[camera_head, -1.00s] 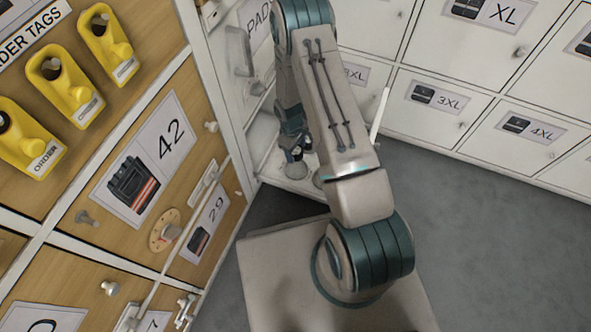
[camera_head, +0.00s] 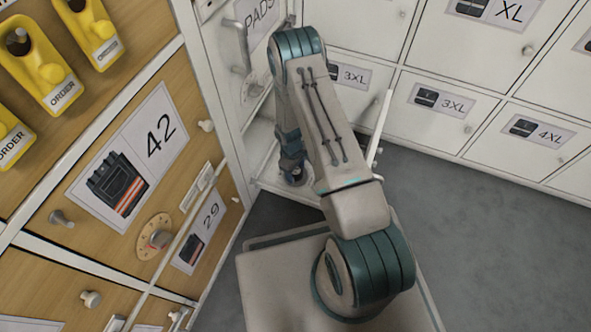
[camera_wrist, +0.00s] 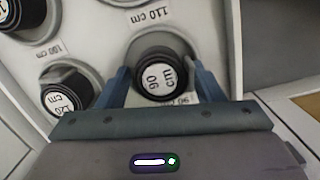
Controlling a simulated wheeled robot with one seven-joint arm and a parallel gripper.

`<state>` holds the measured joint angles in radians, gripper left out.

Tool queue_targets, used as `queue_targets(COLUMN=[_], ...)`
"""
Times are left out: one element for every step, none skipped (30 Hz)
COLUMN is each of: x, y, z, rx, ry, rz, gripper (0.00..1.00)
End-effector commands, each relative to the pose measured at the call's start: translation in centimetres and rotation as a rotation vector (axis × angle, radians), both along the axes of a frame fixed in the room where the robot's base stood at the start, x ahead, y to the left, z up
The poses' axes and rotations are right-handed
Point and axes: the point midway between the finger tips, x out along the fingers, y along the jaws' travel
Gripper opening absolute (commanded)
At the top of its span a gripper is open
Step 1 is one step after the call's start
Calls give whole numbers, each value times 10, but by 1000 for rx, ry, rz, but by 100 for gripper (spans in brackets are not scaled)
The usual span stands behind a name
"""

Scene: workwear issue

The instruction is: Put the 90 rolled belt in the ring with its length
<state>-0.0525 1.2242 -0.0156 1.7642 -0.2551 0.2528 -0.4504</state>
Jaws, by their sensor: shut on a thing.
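The 90 rolled belt (camera_wrist: 160,79) is a black roll with a white end marked "90 cm". In the wrist view it is between the two blue fingers of my gripper (camera_wrist: 163,85), which is shut on it. A grey ring (camera_wrist: 133,52) shows around and behind the belt. I cannot tell whether the belt is down in it or above it. A label beginning "90" (camera_wrist: 185,100) is partly hidden just below the belt. In the head view my gripper (camera_head: 293,172) is small and low in the white shelf niche; the belt is not clear there.
A belt marked 120 (camera_wrist: 67,92) sits in a ring at left, and another dark roll (camera_wrist: 25,10) is at top left. Labels for 100 (camera_wrist: 55,50) and 110 (camera_wrist: 150,15) lie between. White lockers (camera_head: 450,100) and wooden drawers (camera_head: 120,190) flank the niche.

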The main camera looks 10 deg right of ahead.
Motion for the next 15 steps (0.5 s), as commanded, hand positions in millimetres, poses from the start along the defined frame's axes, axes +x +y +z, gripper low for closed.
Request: queue_targets(x=[0,0,0,0,0,0,0,0,-1,-1,-1,-1,-1,-1,-1], y=[0,0,0,0,0,0,0,0,0,0,0,0,0,0,0], z=[-1,-2,-4,-5,-6,-7,-8,-9,-11,-12,-12,-12,-13,-13,-13], rx=[0,0,0,0,0,0,0,0,0,0,0,0,0,0,1], ry=[0,0,0,0,0,0,0,0,0,0,0,0,0,0,1], rz=[0,0,0,0,0,0,0,0,0,0,0,0,0,-1,0], gripper=[31,31,31,31,31,31,31,31,31,63,72,79,80,82,82])
